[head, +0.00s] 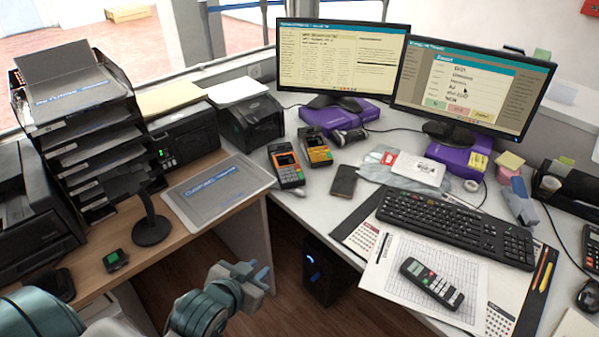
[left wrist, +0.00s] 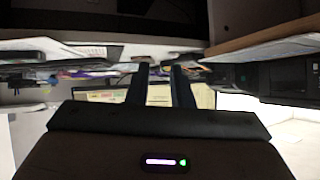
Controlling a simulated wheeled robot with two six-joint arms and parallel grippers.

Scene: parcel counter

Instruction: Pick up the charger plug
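I cannot pick out a charger plug for certain in either view. A small black block with a green face (head: 116,260) lies on the wooden desk at the left, but I cannot tell whether it is the plug. My left gripper (head: 255,272) is over the floor gap between the wooden desk and the white desk, apart from everything. In the left wrist view its two dark fingers (left wrist: 161,68) stand apart with nothing between them, so it is open and empty. My right gripper is not in view.
The wooden desk (head: 175,222) carries a tray stack (head: 85,135), a black stand (head: 151,228) and a grey mat (head: 218,190). The white desk holds two card terminals (head: 286,165) (head: 315,147), a keyboard (head: 455,226), a handset (head: 431,283) and monitors (head: 340,60). A computer tower (head: 325,272) stands below.

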